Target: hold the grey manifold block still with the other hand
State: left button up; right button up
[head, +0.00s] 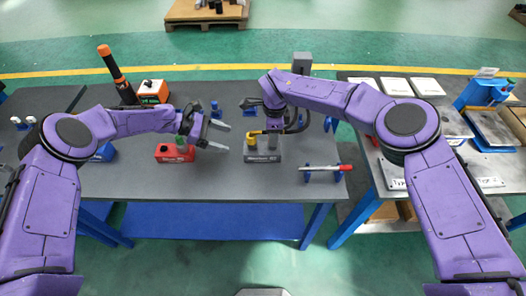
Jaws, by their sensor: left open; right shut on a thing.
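The grey manifold block (262,156) stands on the dark grey table, right of its middle. A yellow fitting (251,141) and a grey cylindrical part stand on top of it. My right gripper (258,132) reaches down from above and is shut at the yellow fitting; the exact contact is small and partly hidden. My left gripper (227,138) is open and empty, left of the grey block, its two fingers spread and pointing right, apart from the block. A red block (175,154) with a green fitting on top stands to the left, beside my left wrist.
A red-tipped pen-like tool (326,168) rests on blue stands to the right. An orange-and-white device (152,92) and a black-and-orange tool (117,72) are at the back left. Small blue stands (249,106) are along the back. The table front is clear.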

pick_arm(q)
jog(key=shift+s+d+f+y, duration=0.1)
jog(key=shift+s+f+y, duration=0.1)
jog(key=shift+f, duration=0.2)
jog(key=shift+s+f+y, duration=0.15)
jog(key=shift+f+y, duration=0.05)
jog(key=shift+f, duration=0.2)
jog(key=x, duration=0.8)
jog(key=shift+d+f, duration=0.1)
jog(key=shift+d, duration=0.1)
jog(key=c, duration=1)
